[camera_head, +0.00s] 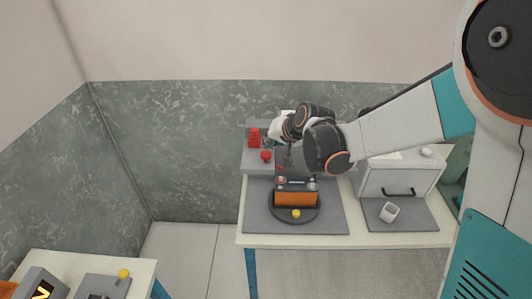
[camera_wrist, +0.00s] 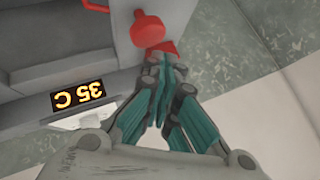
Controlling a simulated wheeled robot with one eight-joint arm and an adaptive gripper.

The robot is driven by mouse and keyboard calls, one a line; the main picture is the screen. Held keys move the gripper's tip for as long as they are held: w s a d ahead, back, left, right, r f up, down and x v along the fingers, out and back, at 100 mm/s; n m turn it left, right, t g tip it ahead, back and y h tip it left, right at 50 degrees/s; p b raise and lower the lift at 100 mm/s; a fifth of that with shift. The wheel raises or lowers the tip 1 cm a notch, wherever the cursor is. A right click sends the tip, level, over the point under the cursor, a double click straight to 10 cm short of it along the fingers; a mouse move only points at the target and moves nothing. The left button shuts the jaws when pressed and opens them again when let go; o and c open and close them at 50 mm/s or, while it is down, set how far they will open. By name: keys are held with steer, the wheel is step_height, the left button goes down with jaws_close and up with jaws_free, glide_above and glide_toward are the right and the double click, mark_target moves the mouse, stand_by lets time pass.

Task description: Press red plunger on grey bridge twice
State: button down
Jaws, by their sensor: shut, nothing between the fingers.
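The grey bridge (camera_head: 256,166) stands at the back left of the table, behind the battery. Two red parts show on it: an upright one (camera_head: 254,138) and a smaller rounded one (camera_head: 266,156) lower at the front. I cannot tell for certain which is the plunger. The wrist view shows a red round knob (camera_wrist: 148,28) and a red pointed piece (camera_wrist: 166,47) by my fingertips. My gripper (camera_wrist: 160,57) is shut and empty, pointing at these red parts. Whether it touches the pointed piece cannot be told. In the head view my wrist hides part of the bridge.
A black and orange battery (camera_head: 296,198) stands on a dark round base with a yellow knob (camera_head: 296,213), in front of the bridge. A white cabinet (camera_head: 400,180) and small white cup (camera_head: 389,212) are at right.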

mark_target(269, 153)
steer(key=shift+r+p, duration=1.55)
steer(key=shift+r, duration=0.9)
